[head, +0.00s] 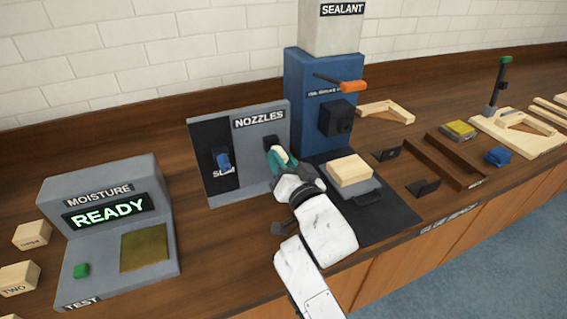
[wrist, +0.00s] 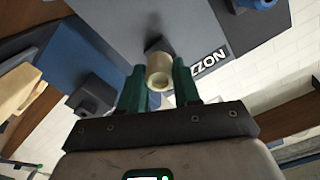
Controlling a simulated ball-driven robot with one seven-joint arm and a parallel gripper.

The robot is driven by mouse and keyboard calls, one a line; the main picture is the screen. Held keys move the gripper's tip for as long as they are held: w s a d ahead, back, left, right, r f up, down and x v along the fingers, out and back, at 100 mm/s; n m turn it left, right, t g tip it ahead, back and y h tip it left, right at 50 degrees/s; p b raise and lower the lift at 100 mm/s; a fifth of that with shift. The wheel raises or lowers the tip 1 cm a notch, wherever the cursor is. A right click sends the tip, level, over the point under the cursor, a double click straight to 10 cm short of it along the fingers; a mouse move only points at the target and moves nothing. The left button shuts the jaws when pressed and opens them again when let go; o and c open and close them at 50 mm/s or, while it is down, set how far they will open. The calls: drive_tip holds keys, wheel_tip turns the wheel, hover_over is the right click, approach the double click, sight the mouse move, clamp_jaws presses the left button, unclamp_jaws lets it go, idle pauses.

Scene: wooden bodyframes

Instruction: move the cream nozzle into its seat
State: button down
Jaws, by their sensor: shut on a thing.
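The cream nozzle (wrist: 160,72) sits between the green fingers of my gripper (wrist: 160,82) in the wrist view, its round open end facing the camera. My gripper is shut on it. In the head view the nozzle (head: 281,153) shows at the fingertips of my gripper (head: 277,160), close in front of a dark holder (head: 270,141) on the grey NOZZLES panel (head: 254,165). I cannot tell whether the nozzle touches that holder. The blue sealant machine (head: 312,72) stands just right of the panel. It carries a black block (head: 336,118) on its front.
A blue nozzle (head: 223,160) hangs in the SLIM slot. An orange-tipped lever (head: 350,86) juts from the machine. A wooden block (head: 350,170) rests on a grey stand below it. The moisture tester (head: 110,225) stands to the left, reading READY.

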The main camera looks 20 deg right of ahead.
drive_tip(key=shift+w+b, duration=0.4)
drive_tip(key=shift+w, duration=0.65)
drive_tip(key=c, duration=0.7)
unclamp_jaws()
drive_tip(key=s+b, duration=0.1)
drive_tip(key=s, duration=0.9)
drive_tip(key=shift+s, duration=0.35)
